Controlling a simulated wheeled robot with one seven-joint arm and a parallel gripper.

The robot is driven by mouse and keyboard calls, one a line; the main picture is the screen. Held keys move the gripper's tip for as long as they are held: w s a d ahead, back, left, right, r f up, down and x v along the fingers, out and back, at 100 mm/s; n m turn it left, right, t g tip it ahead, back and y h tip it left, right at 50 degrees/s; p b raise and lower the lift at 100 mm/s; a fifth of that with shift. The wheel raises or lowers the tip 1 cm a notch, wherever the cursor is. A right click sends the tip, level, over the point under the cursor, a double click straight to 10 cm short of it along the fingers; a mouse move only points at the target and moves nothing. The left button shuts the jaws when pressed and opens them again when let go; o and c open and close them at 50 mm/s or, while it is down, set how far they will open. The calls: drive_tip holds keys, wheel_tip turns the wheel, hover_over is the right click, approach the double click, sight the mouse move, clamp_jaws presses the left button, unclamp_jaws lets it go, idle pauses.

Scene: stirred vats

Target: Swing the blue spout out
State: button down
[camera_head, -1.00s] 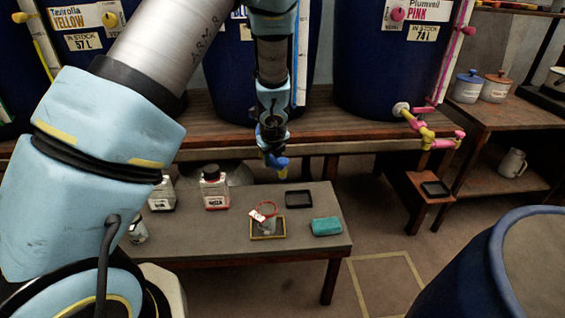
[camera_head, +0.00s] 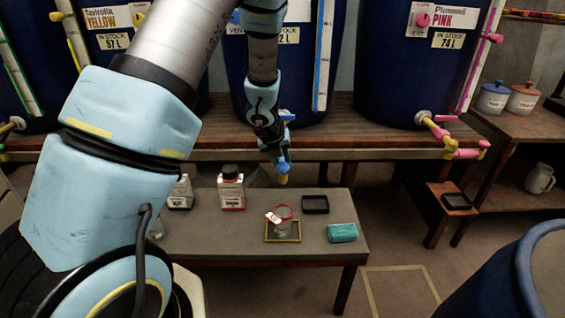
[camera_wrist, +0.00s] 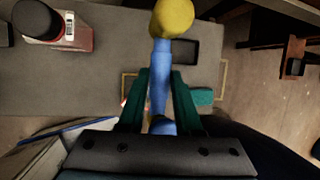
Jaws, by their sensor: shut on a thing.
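The blue spout (camera_head: 284,169) sticks out below the front edge of the vat bench, under the middle blue vat (camera_head: 276,75). Its yellow end (camera_head: 284,180) points down and toward the camera. In the wrist view the spout (camera_wrist: 160,55) runs up between the two green fingers, with the rounded yellow end (camera_wrist: 173,18) beyond them. My gripper (camera_head: 275,158) is shut on the spout; the fingers lie along both sides of it in the wrist view (camera_wrist: 160,82). My wrist hides the spout's joint at the vat.
A blue barrel (camera_head: 525,275) stands at the front right.

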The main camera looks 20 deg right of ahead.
drive_tip(key=c, duration=0.6)
unclamp_jaws()
drive_tip(key=p+v, duration=0.4)
drive_tip(key=v, duration=0.7)
